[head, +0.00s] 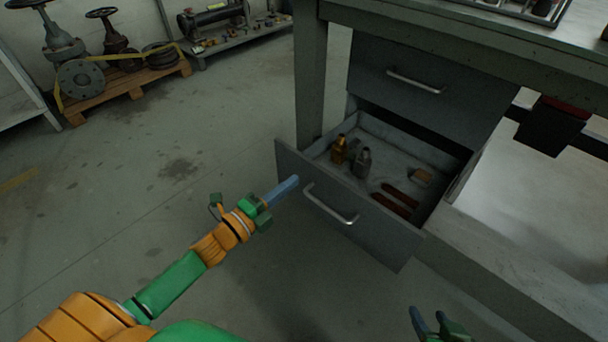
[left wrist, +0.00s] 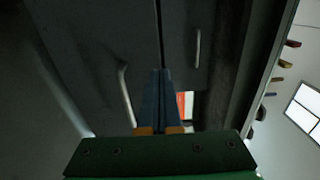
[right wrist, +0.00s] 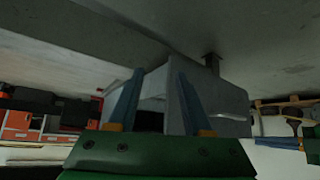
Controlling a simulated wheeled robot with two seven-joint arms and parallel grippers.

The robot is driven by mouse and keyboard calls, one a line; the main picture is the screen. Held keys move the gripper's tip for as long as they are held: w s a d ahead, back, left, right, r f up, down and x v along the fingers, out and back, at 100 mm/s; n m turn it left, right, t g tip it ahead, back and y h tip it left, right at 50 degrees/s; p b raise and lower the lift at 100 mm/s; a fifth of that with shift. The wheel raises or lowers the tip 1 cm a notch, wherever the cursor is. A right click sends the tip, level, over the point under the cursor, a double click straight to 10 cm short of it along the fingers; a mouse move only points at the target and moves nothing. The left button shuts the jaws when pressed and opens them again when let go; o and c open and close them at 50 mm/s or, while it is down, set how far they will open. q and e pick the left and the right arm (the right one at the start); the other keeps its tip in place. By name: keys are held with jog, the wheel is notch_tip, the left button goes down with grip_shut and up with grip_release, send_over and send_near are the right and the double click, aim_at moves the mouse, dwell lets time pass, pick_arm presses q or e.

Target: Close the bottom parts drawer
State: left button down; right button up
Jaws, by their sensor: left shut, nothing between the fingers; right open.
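The bottom parts drawer (head: 350,208) is pulled well out of the grey workbench in the head view. Its front carries a curved metal handle (head: 330,205). My left gripper (head: 290,184) is shut and empty, its blue fingers close to the upper left part of the drawer front; I cannot tell whether they touch it. In the left wrist view the shut fingers (left wrist: 160,97) point ahead, with a handle (left wrist: 126,96) to their left. My right gripper (head: 430,322) is open and empty, low at the bottom right, apart from the drawer. It also shows in the right wrist view (right wrist: 152,85).
A shut upper drawer (head: 425,85) sits above. The bench leg (head: 309,80) stands left of the drawers. The floor at left is clear up to a pallet (head: 130,88) with valves.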

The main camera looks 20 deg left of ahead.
aim_at(313, 166)
pick_arm(q)
jog(key=b+x, duration=0.1)
jog(key=x, duration=0.4)
jog(key=shift+w, duration=0.1)
pick_arm(e)
jog(key=w+a+r+t+y, duration=0.1)
jog(key=w+a+r+t, duration=0.1)
jog(key=w+r+t, duration=0.5)
notch_tip(313, 166, up, 3)
jog(key=shift+a+n+y, duration=0.3)
jog(key=shift+a+y, duration=0.05)
jog(key=shift+y, duration=0.05)
